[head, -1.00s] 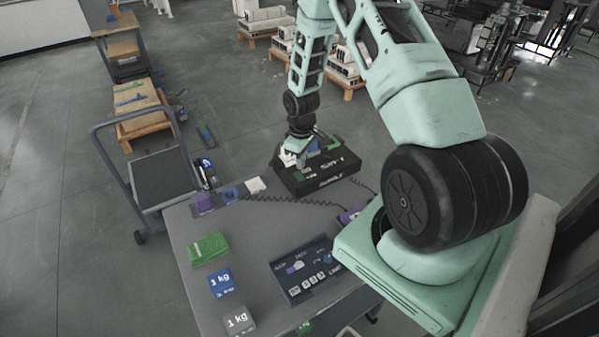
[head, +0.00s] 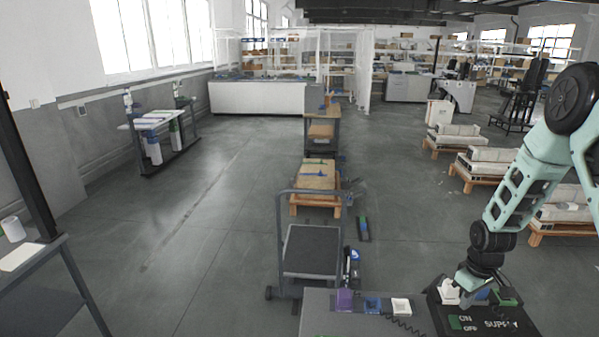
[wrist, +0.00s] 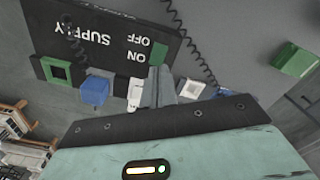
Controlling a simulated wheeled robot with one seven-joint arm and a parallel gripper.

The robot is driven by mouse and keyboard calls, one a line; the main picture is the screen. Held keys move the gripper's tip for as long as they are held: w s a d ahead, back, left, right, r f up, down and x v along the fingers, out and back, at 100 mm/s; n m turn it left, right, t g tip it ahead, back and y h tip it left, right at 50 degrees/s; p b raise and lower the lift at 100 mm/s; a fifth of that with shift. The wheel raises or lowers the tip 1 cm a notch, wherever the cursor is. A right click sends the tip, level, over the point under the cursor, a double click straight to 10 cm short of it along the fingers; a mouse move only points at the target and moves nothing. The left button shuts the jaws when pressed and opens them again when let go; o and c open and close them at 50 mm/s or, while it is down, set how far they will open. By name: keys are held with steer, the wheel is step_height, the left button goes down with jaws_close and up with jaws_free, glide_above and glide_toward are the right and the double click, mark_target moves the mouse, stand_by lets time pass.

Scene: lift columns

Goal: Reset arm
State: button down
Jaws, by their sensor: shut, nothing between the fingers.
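My gripper (wrist: 160,90) is shut with nothing between its fingers; in the wrist view its grey fingers point at the black supply box (wrist: 100,35). In the head view my arm comes in from the right and its end hangs low over the same supply box (head: 500,322). A white piece (wrist: 134,97), a blue block (wrist: 95,91) and a green square frame (wrist: 57,71) sit along the box's edge. The white piece is close beside the fingers; I cannot tell whether they touch.
A grey table (head: 320,322) carries purple, blue and white pieces near its far edge. A wheeled cart (head: 312,250) stands just beyond it. Pallets with white blocks (head: 455,138) stand at the right. The floor at the left centre is clear. Coiled cords (wrist: 200,58) run by the box.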

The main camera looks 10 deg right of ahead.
steer(key=s+a+r+n+b, duration=0.15)
steer(key=a+r, duration=0.25)
steer(key=a, duration=0.5)
steer(key=s+a+r+b, duration=0.2)
steer(key=a+r+b, duration=0.15)
steer(key=a, duration=0.55)
steer(key=s+a+r+n+b, duration=0.15)
steer(key=a+r, duration=0.35)
steer(key=a, duration=0.5)
steer(key=s+a+r+n+b, duration=0.1)
steer(key=s+a, duration=0.3)
steer(key=s, duration=0.5)
steer(key=s+a+r+b, duration=0.2)
steer(key=s+a+b, duration=0.1)
steer(key=s, duration=0.7)
steer(key=shift+a+n+y, duration=0.3)
steer(key=shift+a+n, duration=0.1)
steer(key=shift+a, duration=0.45)
steer(key=shift+d, duration=0.1)
